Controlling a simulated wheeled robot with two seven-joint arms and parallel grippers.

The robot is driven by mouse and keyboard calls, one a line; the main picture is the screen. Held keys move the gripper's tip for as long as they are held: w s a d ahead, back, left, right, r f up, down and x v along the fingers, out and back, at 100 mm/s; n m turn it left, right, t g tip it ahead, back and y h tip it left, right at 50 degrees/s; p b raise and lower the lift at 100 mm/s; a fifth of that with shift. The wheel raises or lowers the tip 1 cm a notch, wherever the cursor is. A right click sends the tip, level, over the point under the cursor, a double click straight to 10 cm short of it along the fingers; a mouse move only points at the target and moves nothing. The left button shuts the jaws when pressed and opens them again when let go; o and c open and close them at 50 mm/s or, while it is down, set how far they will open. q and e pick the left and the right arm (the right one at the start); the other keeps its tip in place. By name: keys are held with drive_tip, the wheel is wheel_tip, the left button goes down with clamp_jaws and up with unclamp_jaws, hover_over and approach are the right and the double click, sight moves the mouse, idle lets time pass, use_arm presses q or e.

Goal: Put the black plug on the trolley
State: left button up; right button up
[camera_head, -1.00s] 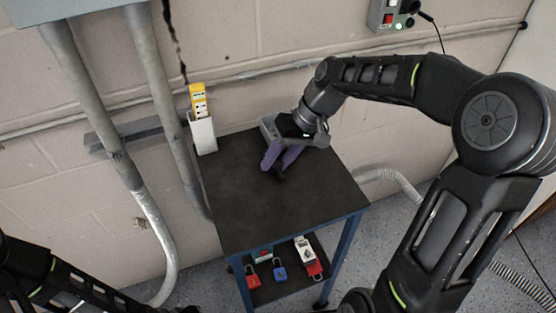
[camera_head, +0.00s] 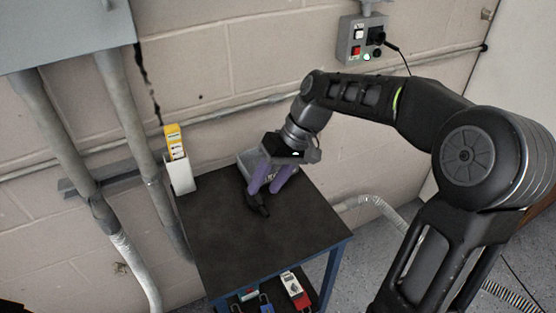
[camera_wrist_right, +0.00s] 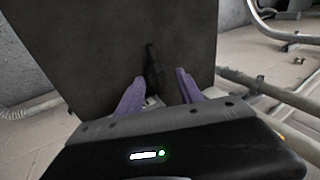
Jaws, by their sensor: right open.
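The black plug (camera_head: 259,205) lies on the dark top of the trolley (camera_head: 250,250), toward its far side. My right gripper (camera_head: 265,192) is just above the trolley top, its purple fingers pointing down at the plug. In the right wrist view the fingers (camera_wrist_right: 160,75) are apart, with the plug (camera_wrist_right: 153,68) between and a little beyond their tips. A gap shows on either side, so the gripper is open and not holding it. My left gripper is not in view.
A grey tray (camera_head: 248,160) stands at the back of the trolley, partly behind my gripper. A white holder with a yellow item (camera_head: 182,178) is at its back left corner. Red and blue items lie on the lower shelf. The front of the top is clear.

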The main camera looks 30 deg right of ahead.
drive_tip(key=v, duration=0.7)
drive_tip(key=shift+r, duration=0.2)
drive_tip(key=shift+a, duration=0.1)
drive_tip(key=shift+f, duration=0.15)
